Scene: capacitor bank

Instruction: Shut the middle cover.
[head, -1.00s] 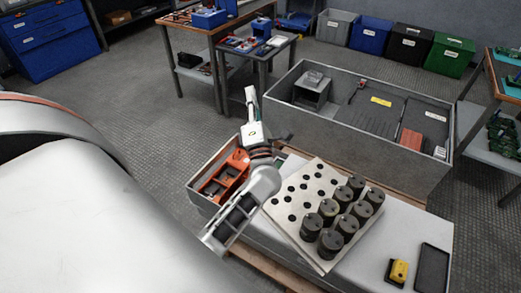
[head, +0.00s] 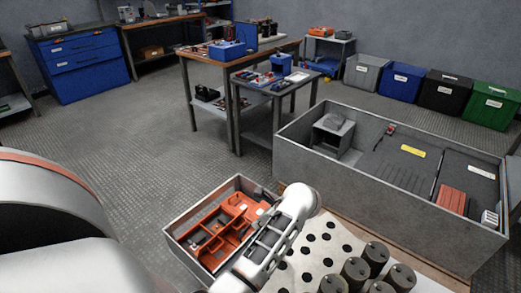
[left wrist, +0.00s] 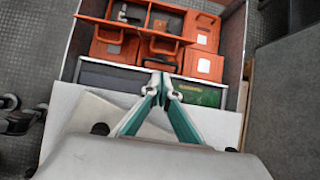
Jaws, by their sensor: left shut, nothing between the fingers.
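A long grey open-topped cabinet (head: 380,205) stands at the right in the head view. Inside it, a grey panel with a yellow label (head: 413,151) lies in the middle section. I cannot tell for certain which part is the middle cover or how far it is open. My left gripper (left wrist: 160,80) is shut and empty in the left wrist view. Its fingertips show over the near edge of a grey tray holding an orange divided organizer (left wrist: 150,42). In the head view, my left arm largely hides this gripper. My right gripper is not in view.
The tray (head: 192,247) stands left of the cabinet. A pale perforated plate (head: 318,262) with several dark cylinders (head: 356,270) lies at the front. A workbench (head: 215,62) and several bins (head: 402,80) stand behind.

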